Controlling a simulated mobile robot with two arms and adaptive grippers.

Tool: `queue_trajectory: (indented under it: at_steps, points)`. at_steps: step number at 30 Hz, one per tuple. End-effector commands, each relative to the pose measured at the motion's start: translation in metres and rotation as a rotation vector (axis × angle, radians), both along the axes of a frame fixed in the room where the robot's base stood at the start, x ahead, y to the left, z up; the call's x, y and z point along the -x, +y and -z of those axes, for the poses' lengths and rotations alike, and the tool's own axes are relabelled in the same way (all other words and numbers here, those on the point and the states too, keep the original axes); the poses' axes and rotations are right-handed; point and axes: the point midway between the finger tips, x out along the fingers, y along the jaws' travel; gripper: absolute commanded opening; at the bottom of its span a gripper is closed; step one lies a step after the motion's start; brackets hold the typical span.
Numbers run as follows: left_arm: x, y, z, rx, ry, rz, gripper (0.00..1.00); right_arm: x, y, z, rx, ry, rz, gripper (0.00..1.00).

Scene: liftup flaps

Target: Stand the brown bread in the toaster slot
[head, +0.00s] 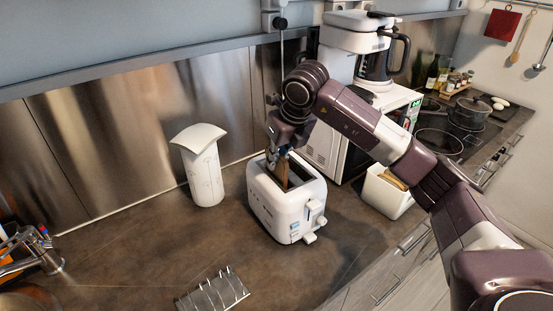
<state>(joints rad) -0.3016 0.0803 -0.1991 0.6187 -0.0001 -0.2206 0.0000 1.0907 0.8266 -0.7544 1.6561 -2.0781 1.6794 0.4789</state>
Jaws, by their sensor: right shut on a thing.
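The white toaster (272,213) stands on the dark counter near the middle of the head view, its slots facing up. The brown bread (283,172) is upright at the toaster's top, with its lower part at a slot. How deep it sits in the slot is hard to tell. My right gripper (281,153) is just above the toaster, shut on the upper part of the bread. My right arm comes in from the right and partly hides the area behind the toaster. My left gripper does not show.
A white container (388,192) with bread slices stands right of the toaster. A white vase-like jar (204,173) stands to its left. A metal rack (213,294) lies in front. A microwave and coffee maker (357,40) are behind. The counter left of the rack is clear.

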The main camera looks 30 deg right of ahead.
Motion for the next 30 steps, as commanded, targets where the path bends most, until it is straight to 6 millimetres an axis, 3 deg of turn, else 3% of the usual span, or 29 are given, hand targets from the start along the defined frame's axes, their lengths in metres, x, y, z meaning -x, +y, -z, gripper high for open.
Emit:
queue_trajectory:
  at_steps: [5,6,11,22,30]
  points:
    - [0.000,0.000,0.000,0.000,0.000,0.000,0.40,0.000,0.000,0.000,0.000,0.000,0.000,0.00]
    - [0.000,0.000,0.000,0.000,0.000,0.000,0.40,0.000,0.000,0.000,0.000,0.000,0.000,0.13]
    - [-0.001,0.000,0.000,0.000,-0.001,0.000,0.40,0.000,0.000,0.000,0.000,0.000,0.000,0.30]
    - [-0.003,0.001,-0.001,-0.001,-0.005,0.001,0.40,0.002,0.000,-0.007,0.000,-0.003,0.000,0.30]
    - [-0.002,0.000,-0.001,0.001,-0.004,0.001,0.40,0.020,-0.003,-0.054,0.000,-0.007,0.000,0.30]
